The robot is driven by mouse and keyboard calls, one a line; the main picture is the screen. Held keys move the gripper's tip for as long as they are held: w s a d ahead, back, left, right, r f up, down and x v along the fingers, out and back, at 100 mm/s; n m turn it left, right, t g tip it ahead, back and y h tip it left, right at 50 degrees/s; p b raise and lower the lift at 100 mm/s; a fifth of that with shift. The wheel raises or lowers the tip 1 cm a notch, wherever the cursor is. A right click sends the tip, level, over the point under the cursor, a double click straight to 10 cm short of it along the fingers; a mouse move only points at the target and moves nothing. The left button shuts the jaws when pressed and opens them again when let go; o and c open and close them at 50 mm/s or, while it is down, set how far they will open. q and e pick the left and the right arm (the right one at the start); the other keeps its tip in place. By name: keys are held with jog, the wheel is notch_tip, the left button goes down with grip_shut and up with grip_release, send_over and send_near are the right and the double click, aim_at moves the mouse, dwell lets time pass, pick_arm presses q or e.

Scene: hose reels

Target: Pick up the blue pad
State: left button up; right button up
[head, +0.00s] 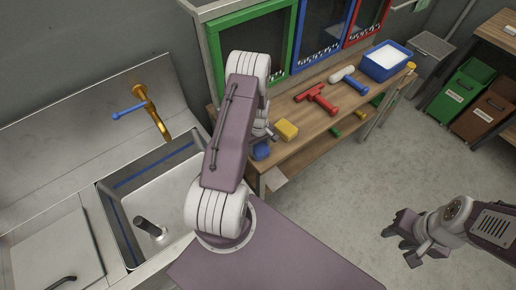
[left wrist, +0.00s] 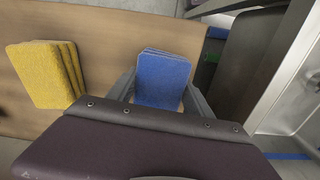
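The blue pad (head: 261,152) lies at the near left end of the wooden workbench, partly hidden by my left arm in the head view. In the left wrist view the blue pad (left wrist: 163,80) looks like a small stack and sits between the two fingers of my left gripper (left wrist: 160,95). The fingers are apart, one on each side of it, with a small gap visible at the left. In the head view my left gripper (head: 265,137) is mostly hidden behind the arm. My right gripper (head: 402,242) is empty over the floor at right, fingers apart.
A yellow pad (head: 287,129) lies close to the blue one and also shows in the left wrist view (left wrist: 40,75). A red tool (head: 317,99), a mallet (head: 347,79) and a blue bin (head: 386,63) are farther along the bench. A sink (head: 150,200) is at left.

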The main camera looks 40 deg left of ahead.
aim_at(259, 147)
pick_arm(q)
jog(key=c, duration=0.6)
jog(key=shift+r, duration=0.2)
notch_tip(259, 147, up, 4)
jog(key=shift+f+b, duration=0.1)
jog(key=shift+b, duration=0.45)
jog(key=s+d+r, duration=0.1)
jog(key=d+r, duration=0.1)
jog(key=d, duration=0.1)
jog(key=s+d+r, duration=0.1)
jog(key=d+r, duration=0.1)
jog(key=d, duration=0.2)
jog(key=s+d+r+b, duration=0.1)
jog(key=d+r, duration=0.1)
jog(key=d, duration=0.2)
jog(key=shift+s+r, duration=0.4)
jog(key=o, duration=0.6)
jog(key=c, duration=0.6)
